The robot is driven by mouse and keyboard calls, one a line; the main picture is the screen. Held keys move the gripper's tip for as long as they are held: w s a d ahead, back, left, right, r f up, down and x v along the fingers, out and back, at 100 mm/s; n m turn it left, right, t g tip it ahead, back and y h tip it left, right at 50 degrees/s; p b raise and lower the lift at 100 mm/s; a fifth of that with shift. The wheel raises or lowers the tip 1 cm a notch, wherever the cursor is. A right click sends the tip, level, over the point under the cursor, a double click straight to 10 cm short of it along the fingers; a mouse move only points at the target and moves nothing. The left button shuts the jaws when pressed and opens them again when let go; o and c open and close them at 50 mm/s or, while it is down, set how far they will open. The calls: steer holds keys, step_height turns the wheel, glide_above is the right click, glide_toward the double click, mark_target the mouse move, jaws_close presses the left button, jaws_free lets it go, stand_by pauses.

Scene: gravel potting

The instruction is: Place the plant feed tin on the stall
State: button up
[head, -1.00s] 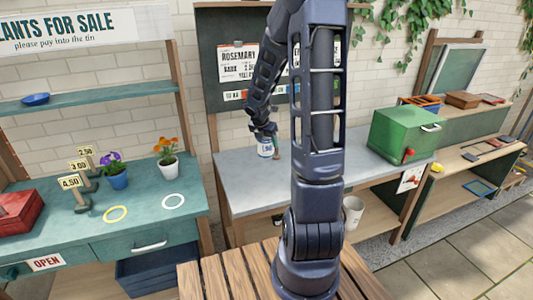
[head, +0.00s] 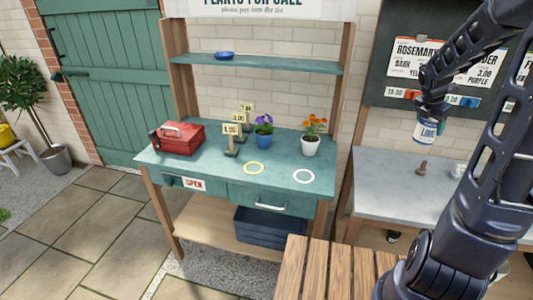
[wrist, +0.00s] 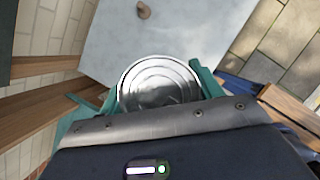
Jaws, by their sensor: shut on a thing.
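The tin, white with blue lettering and an orange-red top edge, (head: 424,131) is held by my gripper (head: 428,117) above the left part of the grey bench in the head view. In the wrist view its round silver lid (wrist: 158,84) sits between the teal fingers, with the bench top beyond and below. My gripper is shut on it; the label is only partly readable. The stall (head: 190,186) is the teal table with a shelf, left of my gripper.
On the stall stand a red cash box (head: 178,138), price signs (head: 231,129), a purple-flowered pot (head: 263,139) and an orange-flowered pot (head: 310,145). A blue bowl (head: 224,55) sits on its shelf. The grey bench (head: 385,180) and slatted wooden surface (head: 332,265) are nearby. The stall's front is clear.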

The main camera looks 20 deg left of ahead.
step_height(320, 180, up, 5)
steer(key=shift+r, duration=0.1)
steer(key=w+a+f+n+t+y, duration=0.1)
steer(key=w+a+n, duration=0.2)
steer(key=a, duration=0.4)
steer(key=w+a+f+n+y, duration=0.1)
steer(key=w+a+n, duration=0.15)
steer(key=a, duration=0.35)
steer(key=n+y, duration=0.5)
steer(key=n, duration=0.9)
glide_above(277, 159)
steer(key=shift+m+g, duration=0.25)
steer(key=shift+g, duration=0.05)
step_height(277, 159, down, 23)
steer(key=shift+s, duration=0.1)
steer(key=shift+f, duration=0.1)
